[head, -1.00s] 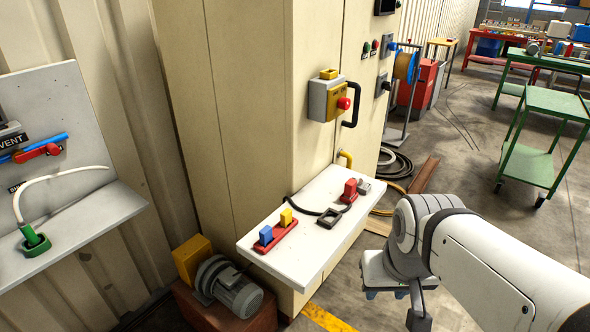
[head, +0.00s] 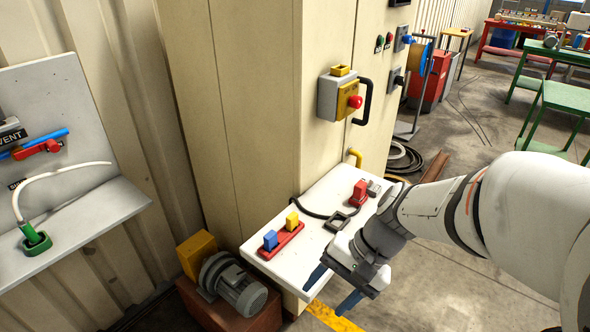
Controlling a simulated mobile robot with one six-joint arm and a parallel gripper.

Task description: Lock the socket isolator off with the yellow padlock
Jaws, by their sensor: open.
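A small yellow block (head: 292,220), which looks like the yellow padlock, stands in a red holder (head: 283,243) on the white shelf, beside a blue block (head: 270,239). My gripper (head: 332,289) is open and empty, its two blue fingers pointing down-left at the shelf's front right edge, apart from the blocks. A grey and yellow box with a red knob (head: 355,102) is on the cabinet above the shelf. A red block (head: 360,191) with a cable stands at the shelf's far end. I cannot tell for certain which of these is the socket isolator.
A black handle (head: 365,101) sticks out beside the cabinet box. A motor (head: 237,287) sits below the shelf's left end. A grey panel with a green plug (head: 36,239) is at the left.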

